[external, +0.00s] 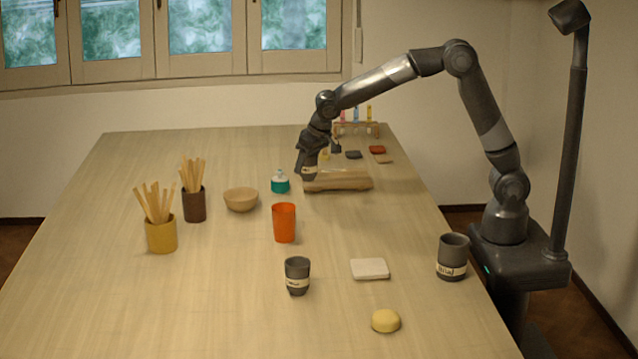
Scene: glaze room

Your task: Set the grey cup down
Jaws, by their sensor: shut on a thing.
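My gripper (311,154) points down at the far middle of the table, shut on a small dark grey cup (307,172) with a pale label band. The gripper hides the cup's upper part. The cup is at the left end of a wooden block or board (340,182); I cannot tell whether its base touches the table or the block. Two other grey cups with pale labels stand upright: a smaller one (297,276) at the front middle and a larger one (453,256) near the right edge.
A teal-and-white bottle (281,184), a wooden bowl (241,200) and an orange cup (284,223) stand nearby. Stick holders (161,236) (194,206) are at left. A white slab (370,269) and yellow lump (385,321) lie in front. A test-tube rack (357,130) stands behind. The far left is clear.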

